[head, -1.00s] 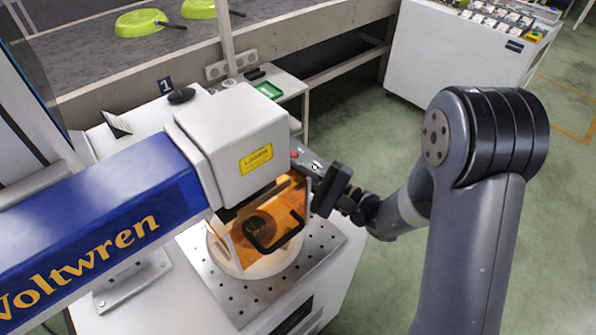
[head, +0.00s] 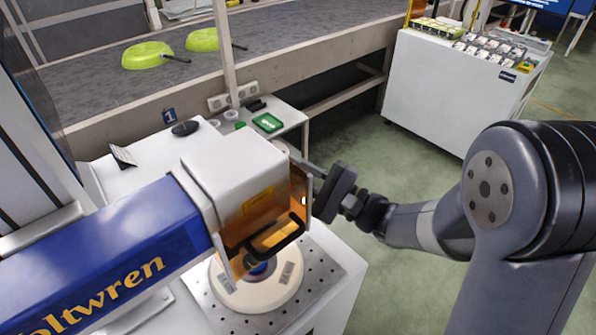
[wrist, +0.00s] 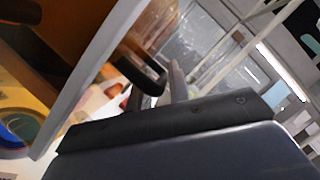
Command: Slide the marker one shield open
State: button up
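Marker one is the laser marker with a blue arm and a white head (head: 225,165); the number 1 sign (head: 169,116) stands behind it. Its shield (head: 262,215) is orange and see-through, with a black bar handle (head: 275,233). The shield is partly raised: it overlaps the head's front and label, and a gap shows above the round white fixture (head: 255,290). My gripper (head: 318,192) is at the shield's right side, near the handle's right end. In the wrist view, the fingers (wrist: 165,92) are close together beside the handle (wrist: 138,70); their grip on it is unclear.
The perforated plate (head: 318,272) lies under the fixture. A small table with a green tray (head: 267,122) stands behind. The conveyor (head: 290,60) with green pans (head: 147,55) runs across the back. A white cabinet (head: 450,90) stands back right. Green floor is open at right.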

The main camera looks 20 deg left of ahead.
jog(key=shift+o, duration=1.2)
jog(key=b+v, duration=0.2)
jog(key=v, duration=0.8)
jog(key=shift+d, duration=0.4)
jog(key=shift+a+f, duration=0.1)
jog(key=shift+f, duration=0.05)
jog(key=p+x, duration=0.2)
jog(key=x, duration=0.8)
jog(key=shift+a, duration=0.4)
jog(key=shift+f, duration=0.3)
